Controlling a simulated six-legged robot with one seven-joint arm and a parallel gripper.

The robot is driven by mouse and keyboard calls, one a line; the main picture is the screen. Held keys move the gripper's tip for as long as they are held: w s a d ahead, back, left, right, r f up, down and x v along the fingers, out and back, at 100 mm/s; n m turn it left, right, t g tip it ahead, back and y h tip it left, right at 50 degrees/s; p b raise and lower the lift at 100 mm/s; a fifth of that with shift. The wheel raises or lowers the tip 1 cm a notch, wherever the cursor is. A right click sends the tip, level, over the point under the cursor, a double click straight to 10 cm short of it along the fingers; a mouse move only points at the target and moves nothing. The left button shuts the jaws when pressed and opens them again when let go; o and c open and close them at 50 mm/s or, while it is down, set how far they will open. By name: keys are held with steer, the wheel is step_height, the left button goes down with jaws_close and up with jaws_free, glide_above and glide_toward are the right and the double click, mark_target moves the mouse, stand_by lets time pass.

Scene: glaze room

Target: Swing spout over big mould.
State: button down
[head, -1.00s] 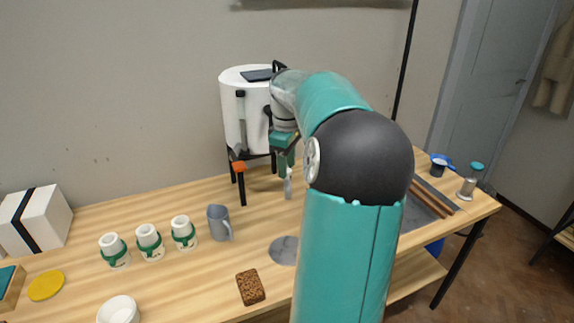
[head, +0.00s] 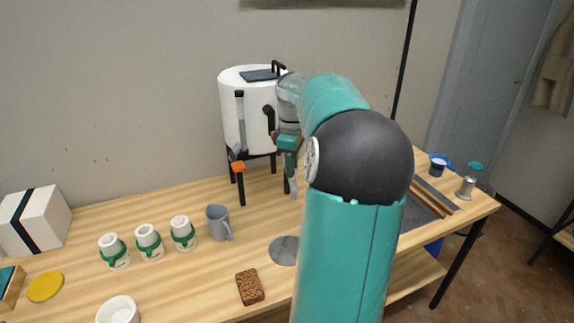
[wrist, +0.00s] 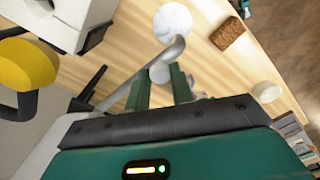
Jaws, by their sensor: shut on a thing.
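The white tank (head: 235,120) stands on black legs at the back of the table. The grey metal spout (wrist: 173,50) runs from the lower left and bends over in the wrist view. My gripper (head: 290,168) is at the tank's right front; in the wrist view its green fingers (wrist: 158,78) are closed at the spout, their exact contact partly hidden. A pale end hangs below them in the head view. Three white moulds with green bands (head: 183,233) stand in a row to the left. I cannot tell which mould is the big one; my arm covers part of the table.
A grey jug (head: 218,222) stands between the moulds and my gripper. A grey disc (head: 284,251), a brown sponge (head: 250,287) and a white bowl (head: 118,309) are nearer the front. An orange part (head: 238,167) sits low on the tank. Bare wood lies around the disc.

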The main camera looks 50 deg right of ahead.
steer(key=s+d+n, duration=0.1)
steer(key=d, duration=0.1)
steer(key=s+d+n, duration=0.1)
steer(key=d+n, duration=0.1)
steer(key=shift+s+r+n, duration=0.1)
steer(key=shift+s+n, duration=0.2)
steer(key=shift+s, duration=0.05)
steer(key=c, duration=1.2)
jaws_free()
step_height(320, 180, up, 14)
